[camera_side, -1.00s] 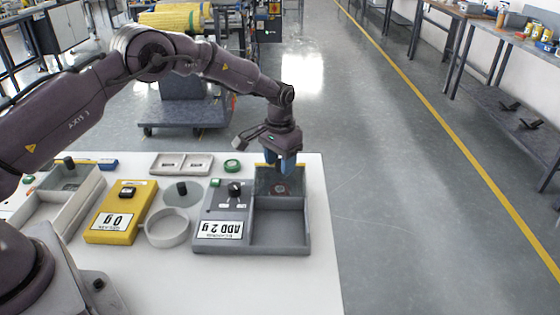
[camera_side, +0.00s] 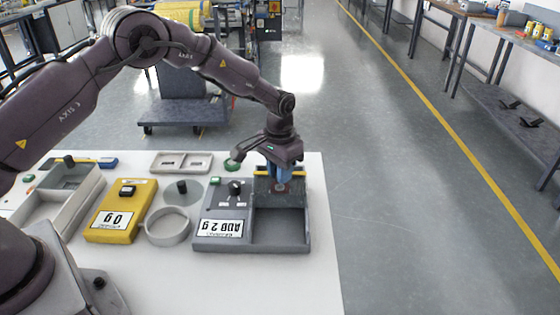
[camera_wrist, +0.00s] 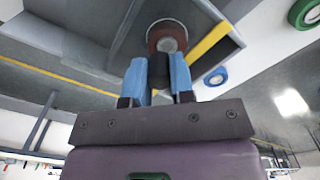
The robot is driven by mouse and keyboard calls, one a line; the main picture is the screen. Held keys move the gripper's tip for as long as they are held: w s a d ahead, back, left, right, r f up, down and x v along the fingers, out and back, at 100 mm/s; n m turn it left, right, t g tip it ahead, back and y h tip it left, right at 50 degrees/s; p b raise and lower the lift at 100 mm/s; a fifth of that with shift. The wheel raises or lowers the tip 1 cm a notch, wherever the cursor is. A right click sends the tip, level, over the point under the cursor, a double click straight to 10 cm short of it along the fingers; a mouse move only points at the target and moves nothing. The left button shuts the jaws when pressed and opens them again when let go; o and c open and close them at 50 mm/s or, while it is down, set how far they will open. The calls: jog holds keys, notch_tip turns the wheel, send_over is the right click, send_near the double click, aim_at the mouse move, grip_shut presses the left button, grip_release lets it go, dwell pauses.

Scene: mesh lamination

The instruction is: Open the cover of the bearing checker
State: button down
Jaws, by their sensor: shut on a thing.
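The grey checker box (camera_side: 215,247), labelled "ADD 2 g", sits at the right end of the white table. It has a dial at left and a tray at right, front and back parts. The dark back part (camera_side: 262,186) has a yellow strip (camera_side: 263,173) along its far edge; I cannot tell how the cover lies there. The fingers hide part of the piece.
A small tray (camera_side: 181,162) and a green tape roll (camera_side: 232,166) lie behind. The checker's front compartment (camera_side: 280,228) looks empty.

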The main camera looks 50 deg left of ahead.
aim_at(279, 198)
jog(key=s+d, duration=0.4)
jog(key=shift+s+d, duration=0.15)
jog(key=c, duration=1)
grip_release()
jog(key=shift+r, duration=0.1)
notch_tip(279, 198, up, 13)
jog(key=shift+f, duration=0.1)
